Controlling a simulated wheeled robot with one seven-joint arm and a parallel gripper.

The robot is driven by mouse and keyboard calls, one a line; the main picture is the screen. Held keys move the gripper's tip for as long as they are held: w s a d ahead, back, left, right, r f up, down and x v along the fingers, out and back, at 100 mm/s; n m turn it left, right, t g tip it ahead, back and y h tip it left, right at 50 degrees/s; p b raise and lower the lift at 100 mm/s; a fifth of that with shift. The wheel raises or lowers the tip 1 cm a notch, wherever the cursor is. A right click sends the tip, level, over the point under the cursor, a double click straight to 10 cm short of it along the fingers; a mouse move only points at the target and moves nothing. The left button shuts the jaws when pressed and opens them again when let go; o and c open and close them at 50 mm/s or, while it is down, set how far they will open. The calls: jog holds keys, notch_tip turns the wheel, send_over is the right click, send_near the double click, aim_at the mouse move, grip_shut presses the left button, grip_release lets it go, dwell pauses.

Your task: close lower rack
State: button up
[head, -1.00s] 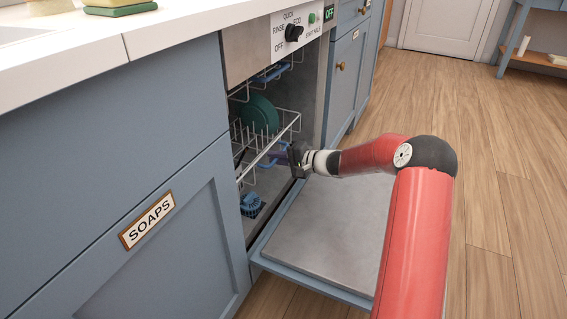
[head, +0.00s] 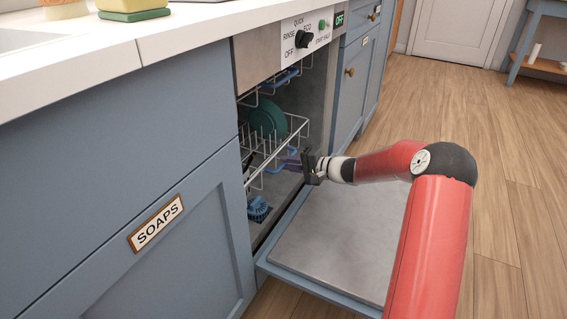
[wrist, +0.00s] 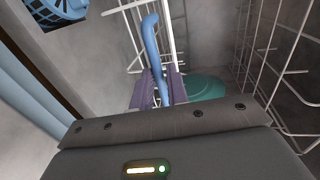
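The lower rack (head: 292,131) is a white wire basket inside the dishwasher, its front near the opening. It holds a green plate (head: 268,117). A blue handle (head: 272,165) runs along its front. My gripper (head: 291,162) is at this handle, over the lowered door. In the wrist view the blue handle (wrist: 152,45) passes between the two purple fingers, which stand close on either side of it. The fingers look shut on it, though their contact faces are partly hidden. The green plate also shows in the wrist view (wrist: 206,87), beyond the fingers.
The dishwasher door (head: 335,240) is lowered flat in front of the opening. A blue basket (head: 258,209) sits low inside at the left. An upper rack (head: 270,85) is above. The SOAPS cabinet (head: 110,245) flanks the left. Wooden floor is clear to the right.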

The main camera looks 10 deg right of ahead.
jog(key=shift+v, duration=2.75)
jog(key=shift+w+d, duration=0.1)
